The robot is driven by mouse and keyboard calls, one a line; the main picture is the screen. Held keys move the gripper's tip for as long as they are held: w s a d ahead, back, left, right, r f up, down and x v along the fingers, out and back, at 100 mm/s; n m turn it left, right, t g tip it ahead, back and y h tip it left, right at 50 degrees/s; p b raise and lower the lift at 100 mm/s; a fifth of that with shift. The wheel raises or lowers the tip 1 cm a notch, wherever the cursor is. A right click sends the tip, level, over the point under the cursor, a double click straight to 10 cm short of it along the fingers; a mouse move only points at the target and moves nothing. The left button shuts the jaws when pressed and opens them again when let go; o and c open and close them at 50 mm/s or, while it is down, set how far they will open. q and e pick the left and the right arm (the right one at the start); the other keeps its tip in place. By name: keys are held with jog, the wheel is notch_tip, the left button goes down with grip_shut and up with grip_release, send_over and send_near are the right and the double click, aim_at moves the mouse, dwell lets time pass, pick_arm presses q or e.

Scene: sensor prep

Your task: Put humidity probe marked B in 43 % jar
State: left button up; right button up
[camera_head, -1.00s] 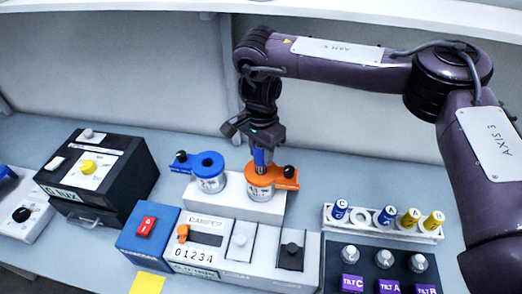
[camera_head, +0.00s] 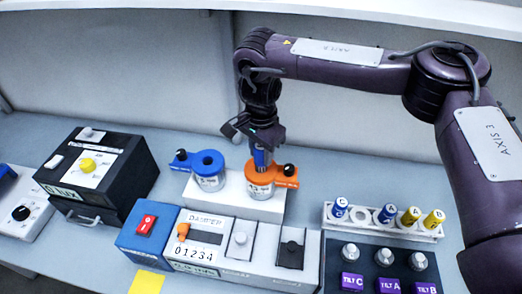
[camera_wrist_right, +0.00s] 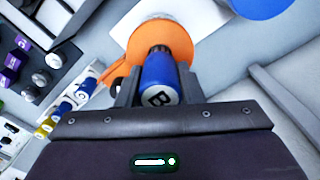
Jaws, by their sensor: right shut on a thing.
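My right gripper (camera_head: 262,149) is shut on a blue humidity probe (camera_wrist_right: 158,72), whose end cap shows a B in the right wrist view. The probe also shows in the head view (camera_head: 260,159), upright at the middle of the orange lid (camera_head: 270,176) of a clear jar (camera_head: 259,191). Its lower end is hidden at the lid, and I cannot tell how deep it sits. A second clear jar (camera_head: 210,183) with a blue lid (camera_head: 206,161) stands to the left. The jar labels are too small to read surely. My left gripper is out of view.
Both jars stand on a white block (camera_head: 234,204). A white rack (camera_head: 322,215) at the right holds blue and yellow probes. In front are a damper box (camera_head: 213,240) and tilt knobs (camera_head: 383,258). A black box (camera_head: 127,170) stands at the left.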

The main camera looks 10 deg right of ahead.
jog(key=shift+f+b, duration=0.6)
jog(key=shift+f, duration=0.75)
dwell(1.9)
jog(key=o, duration=1.3)
jog(key=shift+o, duration=0.2)
jog(key=shift+r, duration=0.15)
jog(key=shift+r+p, duration=2)
jog(key=shift+r, duration=0.6)
jog(key=shift+r+p, duration=1.2)
jog(key=shift+r, duration=0.1)
jog(key=shift+f, duration=0.1)
